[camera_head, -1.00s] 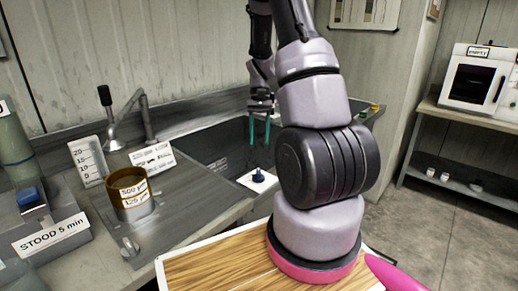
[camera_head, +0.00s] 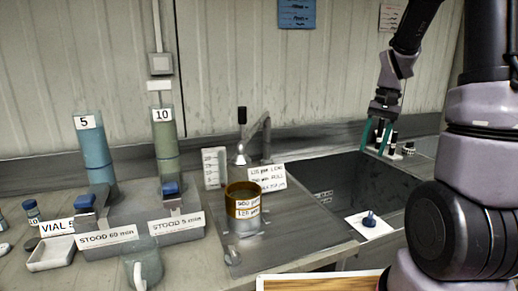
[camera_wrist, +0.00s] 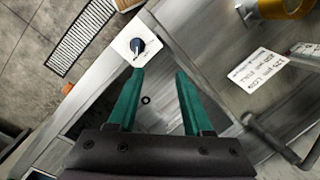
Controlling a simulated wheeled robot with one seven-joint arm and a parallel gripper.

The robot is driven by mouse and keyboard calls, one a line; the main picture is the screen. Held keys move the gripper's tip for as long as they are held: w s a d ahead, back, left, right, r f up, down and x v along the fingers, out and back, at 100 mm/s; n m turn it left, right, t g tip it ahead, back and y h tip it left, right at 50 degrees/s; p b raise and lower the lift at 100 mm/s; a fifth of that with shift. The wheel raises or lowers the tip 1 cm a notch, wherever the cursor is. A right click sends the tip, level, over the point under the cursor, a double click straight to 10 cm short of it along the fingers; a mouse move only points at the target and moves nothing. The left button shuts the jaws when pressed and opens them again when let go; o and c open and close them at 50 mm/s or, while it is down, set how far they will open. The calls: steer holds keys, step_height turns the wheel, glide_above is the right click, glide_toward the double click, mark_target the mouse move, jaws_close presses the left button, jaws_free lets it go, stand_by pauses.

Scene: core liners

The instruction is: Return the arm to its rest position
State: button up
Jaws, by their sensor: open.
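My arm rises at the right side of the head view. My gripper (camera_head: 377,138) has two green fingers that point down over the dark sink basin. In the wrist view my gripper (camera_wrist: 158,75) is open, with a clear gap between the fingers and nothing held. Beyond the fingertips in the wrist view lies a blue knob on a white square plate (camera_wrist: 124,46), apart from the fingers. The same white plate (camera_head: 358,232) shows at the sink's front edge in the head view.
The sink (camera_head: 330,185) lies below my gripper. Left of it stand a brass-rimmed sieve stack (camera_head: 243,205), a faucet (camera_head: 264,135), white label cards (camera_head: 266,177) and two tall cylinders, blue-green (camera_head: 95,155) and green (camera_head: 166,150). Small dark vials (camera_head: 392,142) stand behind the fingers.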

steer(key=s+a+r+t, duration=0.4)
steer(key=s+r, duration=0.3)
steer(key=r, duration=0.1)
steer(key=s+a+r+n+t, duration=0.1)
steer(key=s+a+r+t, duration=0.3)
steer(key=s+r, duration=0.3)
steer(key=shift+s+a+r, duration=0.4)
steer(key=shift+a+r, duration=0.1)
steer(key=shift+a, duration=0.1)
